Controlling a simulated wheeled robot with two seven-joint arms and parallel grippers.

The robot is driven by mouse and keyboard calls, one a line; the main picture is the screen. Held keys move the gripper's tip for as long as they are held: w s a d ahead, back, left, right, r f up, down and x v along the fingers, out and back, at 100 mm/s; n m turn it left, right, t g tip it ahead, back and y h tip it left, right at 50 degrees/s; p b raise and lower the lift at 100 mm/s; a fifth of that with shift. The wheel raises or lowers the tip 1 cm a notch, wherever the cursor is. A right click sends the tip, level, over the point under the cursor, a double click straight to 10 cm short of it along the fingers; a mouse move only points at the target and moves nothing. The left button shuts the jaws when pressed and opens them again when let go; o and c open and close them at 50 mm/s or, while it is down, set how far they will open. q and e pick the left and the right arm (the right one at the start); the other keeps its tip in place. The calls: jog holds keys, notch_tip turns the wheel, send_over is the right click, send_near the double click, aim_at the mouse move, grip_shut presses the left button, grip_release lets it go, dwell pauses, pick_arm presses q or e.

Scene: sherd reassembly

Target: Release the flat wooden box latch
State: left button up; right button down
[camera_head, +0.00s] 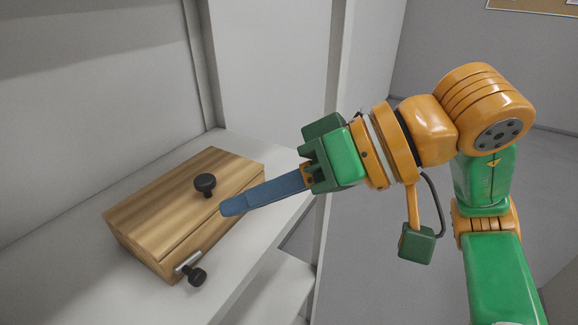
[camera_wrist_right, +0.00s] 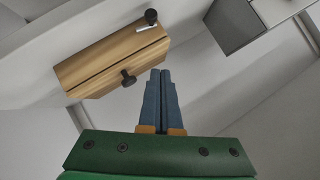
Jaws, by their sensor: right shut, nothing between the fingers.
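The flat wooden box (camera_head: 160,205) lies on a white shelf in the head view; its lid looks closed. A black knob (camera_head: 205,183) stands on the lid. At the box's near corner is a silver latch piece (camera_head: 187,262) with a black knob (camera_head: 196,276) beside it. My right gripper (camera_head: 229,208) is shut and empty, its blue fingers pointing left over the box's right edge. The wrist view shows the fingertips (camera_wrist_right: 160,73) beside the lid knob (camera_wrist_right: 128,78), with a visible gap. The latch piece (camera_wrist_right: 151,29) is farther up there. My left gripper is not in view.
The white shelf (camera_head: 230,300) has bare room in front of the box. A lower shelf (camera_head: 275,292) shows below it. White walls stand behind, and an upright post (camera_head: 335,130) rises behind my right gripper. A grey block-shaped unit (camera_wrist_right: 235,22) shows in the wrist view.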

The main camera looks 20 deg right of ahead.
jog(key=s+d+r, duration=0.3)
jog(key=s+r, duration=0.1)
jog(key=shift+d, duration=0.3)
jog(key=shift+s, duration=0.15)
